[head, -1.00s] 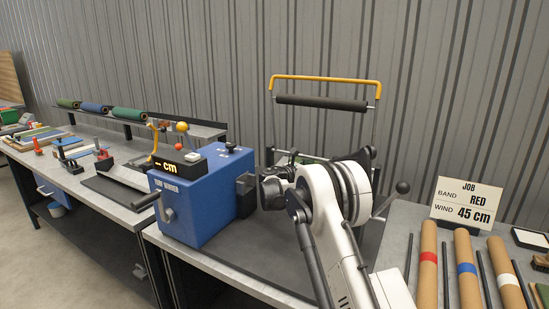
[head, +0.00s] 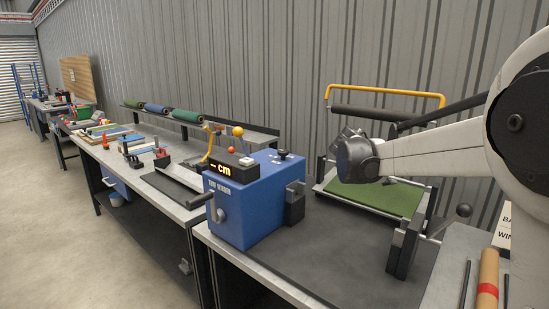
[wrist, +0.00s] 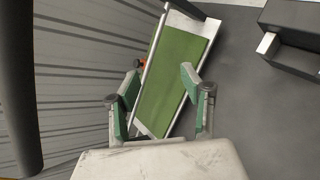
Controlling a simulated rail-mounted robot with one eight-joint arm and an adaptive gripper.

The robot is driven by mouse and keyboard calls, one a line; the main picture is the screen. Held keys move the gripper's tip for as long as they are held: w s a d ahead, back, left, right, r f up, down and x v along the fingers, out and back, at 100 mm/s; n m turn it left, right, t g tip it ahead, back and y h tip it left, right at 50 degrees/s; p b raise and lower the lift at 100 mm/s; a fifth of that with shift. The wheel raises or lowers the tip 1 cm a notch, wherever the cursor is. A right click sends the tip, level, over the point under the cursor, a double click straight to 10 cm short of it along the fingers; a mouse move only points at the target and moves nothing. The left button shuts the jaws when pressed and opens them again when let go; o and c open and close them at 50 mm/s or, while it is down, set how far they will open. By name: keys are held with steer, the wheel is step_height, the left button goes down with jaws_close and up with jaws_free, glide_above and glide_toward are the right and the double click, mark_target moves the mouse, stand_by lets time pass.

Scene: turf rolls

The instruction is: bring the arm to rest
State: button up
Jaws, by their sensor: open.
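My gripper (wrist: 161,90) shows in the wrist view with its two green-padded fingers spread wide apart and nothing held between them. Behind the fingers lies a strip of green turf (wrist: 178,68) in a metal-sided frame. In the head view my pale arm comes in from the right edge, and its dark wrist end (head: 357,160) is in front of the frame and turf (head: 385,197). The fingers are hard to make out there. I cannot tell the exact height of the gripper above the turf.
A blue winder box (head: 245,205) with a crank and a "-- cm" display stands left of the frame. A yellow handle with a dark roller (head: 385,112) rises behind the arm. A job card and a red-banded tube (head: 487,285) are at lower right. Rolled turf (head: 186,116) lies on a back shelf.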

steer(key=s+a+f+m+y, duration=0.3)
steer(key=s+a+m, duration=0.1)
steer(key=s, duration=1)
steer(key=s+a+f+m+y, duration=0.3)
steer(key=s+a+m, duration=0.2)
steer(key=s, duration=0.9)
steer(key=s+a+f+m+y, duration=0.3)
steer(key=s+a+f+m, duration=0.1)
steer(key=s, duration=0.9)
steer(key=shift+s+a+m+y, duration=0.4)
steer(key=shift+a+m, duration=0.3)
steer(key=shift+a, duration=0.05)
steer(key=shift+r, duration=0.1)
